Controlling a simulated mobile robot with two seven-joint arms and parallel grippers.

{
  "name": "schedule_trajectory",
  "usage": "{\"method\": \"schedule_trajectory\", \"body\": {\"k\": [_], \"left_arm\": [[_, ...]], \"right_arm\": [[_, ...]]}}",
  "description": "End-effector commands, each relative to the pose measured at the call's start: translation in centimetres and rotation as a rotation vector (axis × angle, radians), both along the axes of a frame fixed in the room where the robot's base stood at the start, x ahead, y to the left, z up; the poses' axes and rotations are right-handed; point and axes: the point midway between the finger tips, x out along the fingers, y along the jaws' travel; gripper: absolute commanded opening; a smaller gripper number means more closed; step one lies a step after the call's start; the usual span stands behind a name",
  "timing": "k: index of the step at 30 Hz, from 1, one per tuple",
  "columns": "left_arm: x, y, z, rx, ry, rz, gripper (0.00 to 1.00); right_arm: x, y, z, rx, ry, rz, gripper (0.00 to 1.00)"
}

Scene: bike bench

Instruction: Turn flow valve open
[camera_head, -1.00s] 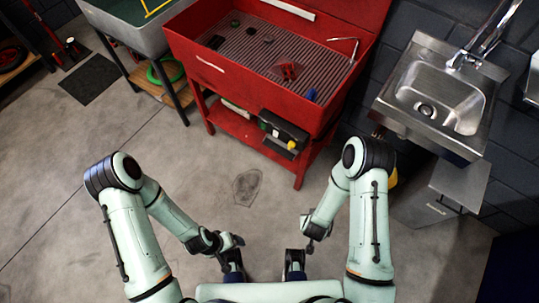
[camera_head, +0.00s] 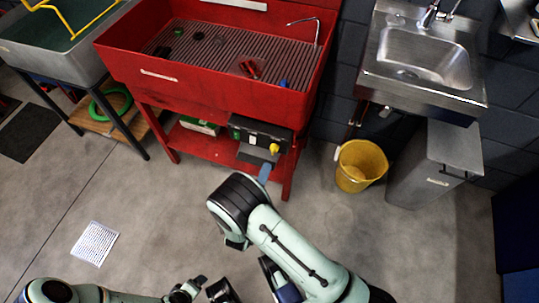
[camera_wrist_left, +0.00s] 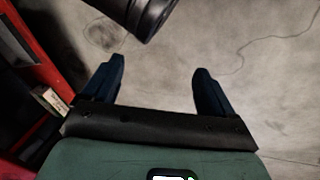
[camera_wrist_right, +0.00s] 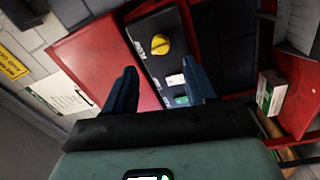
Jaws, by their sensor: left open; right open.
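A black control box (camera_head: 262,137) is on the front of the red wash bench (camera_head: 205,85), with a round yellow knob (camera_head: 275,148), which looks like the flow valve. In the right wrist view the knob (camera_wrist_right: 160,45) lies ahead of my right gripper (camera_wrist_right: 166,80), between the lines of its fingers and apart from them. A white switch (camera_wrist_right: 175,80) and a green one (camera_wrist_right: 181,101) sit below the knob. My right gripper is open and empty; in the head view a blue finger (camera_head: 265,172) shows just below the box. My left gripper (camera_wrist_left: 160,75) is open and empty above the floor.
A yellow bucket (camera_head: 360,168) and a grey bin (camera_head: 435,165) stand right of the bench, under the steel sink (camera_head: 425,60). A white sheet (camera_head: 95,243) lies on the floor at left. The floor before the bench is otherwise clear.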

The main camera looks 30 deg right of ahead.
Motion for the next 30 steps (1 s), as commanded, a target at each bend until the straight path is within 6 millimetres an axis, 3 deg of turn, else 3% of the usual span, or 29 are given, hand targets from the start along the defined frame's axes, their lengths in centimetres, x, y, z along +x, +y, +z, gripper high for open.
{"method": "schedule_trajectory", "body": {"k": [9,15,24,26,29,30], "left_arm": [[1.4,0.8,-1.2,0.020,-0.035,0.016,0.87],[1.2,1.0,-1.6,0.022,-0.028,0.018,0.87],[1.2,1.0,-1.6,0.022,-0.027,0.019,0.87],[1.2,1.0,-1.6,0.022,-0.027,0.019,0.87],[1.2,1.0,-1.6,0.022,-0.027,0.019,0.87],[1.2,1.0,-1.6,0.022,-0.027,0.019,0.87]], "right_arm": [[3.9,-4.6,0.2,0.002,-0.003,-0.003,0.56],[5.0,-5.8,0.3,0.002,-0.001,0.000,0.56],[5.1,-6.0,0.4,0.003,0.000,0.001,0.56],[5.1,-6.0,0.4,0.003,0.000,0.001,0.40],[5.1,-6.0,0.4,0.003,0.000,0.001,0.07],[5.1,-6.0,0.4,0.003,0.000,0.001,0.02]]}}
